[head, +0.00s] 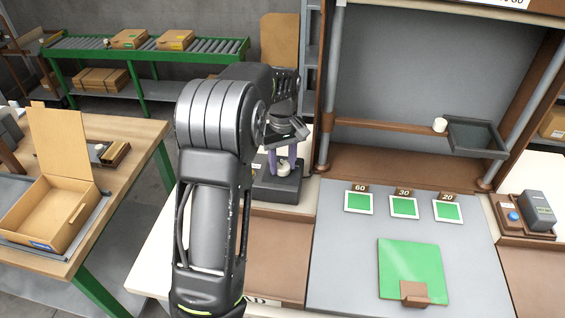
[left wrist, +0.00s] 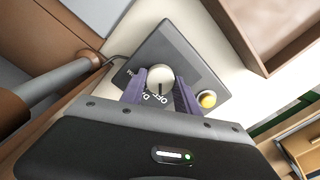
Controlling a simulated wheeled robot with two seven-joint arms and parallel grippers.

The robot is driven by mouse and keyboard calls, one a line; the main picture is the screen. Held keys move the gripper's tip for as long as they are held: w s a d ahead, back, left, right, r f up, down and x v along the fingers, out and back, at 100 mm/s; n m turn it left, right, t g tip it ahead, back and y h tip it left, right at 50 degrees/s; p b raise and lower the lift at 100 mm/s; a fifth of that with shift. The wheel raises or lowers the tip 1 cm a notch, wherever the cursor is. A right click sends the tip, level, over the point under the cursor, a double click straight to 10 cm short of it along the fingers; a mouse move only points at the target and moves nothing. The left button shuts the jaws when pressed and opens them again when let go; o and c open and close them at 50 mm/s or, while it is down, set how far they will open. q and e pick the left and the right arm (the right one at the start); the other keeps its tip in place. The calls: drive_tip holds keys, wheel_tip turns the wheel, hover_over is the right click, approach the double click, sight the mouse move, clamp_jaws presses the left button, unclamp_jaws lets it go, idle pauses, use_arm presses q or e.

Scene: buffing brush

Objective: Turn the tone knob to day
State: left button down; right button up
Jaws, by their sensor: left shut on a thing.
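The tone knob (head: 284,169) is a round, pale dial on a dark control box (head: 279,189). In the left wrist view the knob (left wrist: 158,80) sits between the purple fingers of my left gripper (left wrist: 160,86), which is shut on it. A dark line on the knob faces the lettering "OFF" near its edge. Other lettering beside it, starting with "D", is partly covered by a finger. In the head view my left gripper (head: 283,163) points down at the box. My right gripper is out of view.
Right of the box is a grey work surface with green cards marked 60 (head: 359,203), 30 (head: 404,207) and 20 (head: 447,211), and a larger green panel (head: 415,262). An open cardboard box (head: 45,212) lies on the left table. A post (left wrist: 60,80) stands near my gripper.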

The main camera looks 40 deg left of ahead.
sight(283, 165)
use_arm(q)
drive_tip(key=m, duration=0.4)
drive_tip(key=shift+m, duration=2.3)
drive_tip(key=c, duration=0.9)
unclamp_jaws()
wheel_tip(283, 165, up, 8)
drive_tip(key=shift+f+b, duration=0.1)
drive_tip(key=shift+b, duration=0.55)
